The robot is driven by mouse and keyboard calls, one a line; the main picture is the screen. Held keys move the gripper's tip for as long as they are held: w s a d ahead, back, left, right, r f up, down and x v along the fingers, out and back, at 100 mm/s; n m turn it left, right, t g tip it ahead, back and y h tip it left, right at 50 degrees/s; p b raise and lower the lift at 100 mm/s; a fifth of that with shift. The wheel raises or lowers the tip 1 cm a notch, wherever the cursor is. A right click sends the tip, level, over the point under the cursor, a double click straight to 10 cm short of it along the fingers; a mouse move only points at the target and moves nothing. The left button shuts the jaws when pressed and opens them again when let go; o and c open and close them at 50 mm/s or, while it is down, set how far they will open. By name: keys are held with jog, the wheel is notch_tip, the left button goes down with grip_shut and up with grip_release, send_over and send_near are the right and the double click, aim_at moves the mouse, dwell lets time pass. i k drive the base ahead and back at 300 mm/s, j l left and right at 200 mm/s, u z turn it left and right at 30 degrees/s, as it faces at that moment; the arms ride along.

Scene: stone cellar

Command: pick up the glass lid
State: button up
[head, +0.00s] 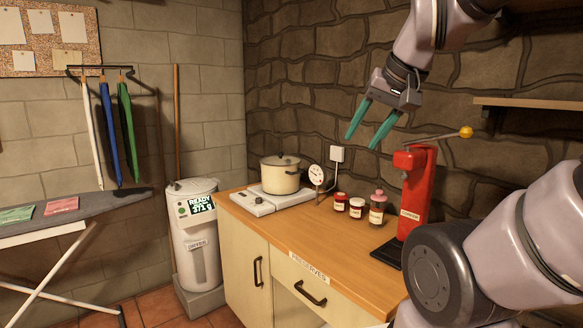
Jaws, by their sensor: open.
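The glass lid (281,160) sits on top of a cream pot (280,178) on the counter, with a small knob at its middle. The pot stands on a white hot plate (262,200) at the counter's back left. My gripper (362,141) has two teal fingers, apart and pointing down and to the left. It is empty, in the air above the counter, higher than the lid and to its right in the picture. Nothing hides the lid.
A dial gauge (316,175), several small jars (357,208) and a red corker (417,190) with a yellow-knobbed lever stand right of the pot. A wooden shelf (535,103) juts from the right wall. The counter's front middle (300,235) is clear.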

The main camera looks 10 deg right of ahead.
aim_at(279, 159)
jog(key=i, duration=0.1)
jog(key=z, duration=0.55)
jog(key=i+j+z, duration=0.1)
jog(key=j+z, duration=0.25)
jog(key=i+j+z, duration=0.1)
jog(key=j+z, duration=0.65)
jog(key=j, duration=0.75)
jog(key=j+z, duration=0.1)
jog(key=j, duration=0.7)
jog(key=k+j+z, duration=0.1)
jog(key=j, duration=0.75)
jog(key=k+j+z, duration=0.1)
jog(key=j, duration=0.7)
